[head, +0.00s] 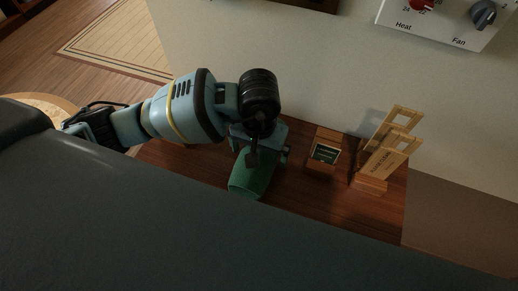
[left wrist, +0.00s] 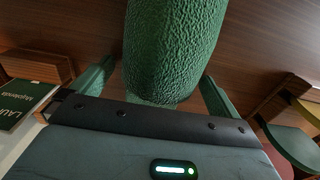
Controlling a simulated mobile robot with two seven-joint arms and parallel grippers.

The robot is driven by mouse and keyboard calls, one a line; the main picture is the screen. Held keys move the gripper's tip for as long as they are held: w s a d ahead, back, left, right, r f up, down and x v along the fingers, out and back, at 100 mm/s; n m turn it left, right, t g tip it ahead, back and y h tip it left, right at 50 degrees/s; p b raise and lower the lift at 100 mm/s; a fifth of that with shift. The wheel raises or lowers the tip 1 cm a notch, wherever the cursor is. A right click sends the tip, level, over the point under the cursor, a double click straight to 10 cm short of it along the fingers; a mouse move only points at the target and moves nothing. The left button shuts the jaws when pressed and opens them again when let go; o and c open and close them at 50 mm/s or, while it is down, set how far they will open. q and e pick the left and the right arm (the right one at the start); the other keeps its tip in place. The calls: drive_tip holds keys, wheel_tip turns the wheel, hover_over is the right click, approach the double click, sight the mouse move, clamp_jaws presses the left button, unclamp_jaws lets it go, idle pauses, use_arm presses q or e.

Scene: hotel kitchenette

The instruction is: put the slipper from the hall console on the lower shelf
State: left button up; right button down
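The slipper is green and textured. In the head view the slipper (head: 250,178) shows below my left gripper (head: 256,158), over the dark wooden hall console (head: 300,199). In the left wrist view the slipper (left wrist: 172,45) fills the upper middle, its near end between the two fingers of my left gripper (left wrist: 160,85). The lower shelf is not visible. My right gripper is not in view.
A small wooden box with a dark card (head: 325,153) stands right of the gripper. A wooden rack (head: 388,155) stands further right. The wall (head: 330,60) with a heat and fan panel (head: 440,20) runs behind. A patterned rug (head: 120,40) lies at upper left.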

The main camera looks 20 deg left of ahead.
use_arm(q)
drive_tip(key=shift+r, duration=0.5)
wheel_tip(320, 180, up, 10)
drive_tip(key=shift+r, duration=0.7)
drive_tip(key=shift+c, duration=0.4)
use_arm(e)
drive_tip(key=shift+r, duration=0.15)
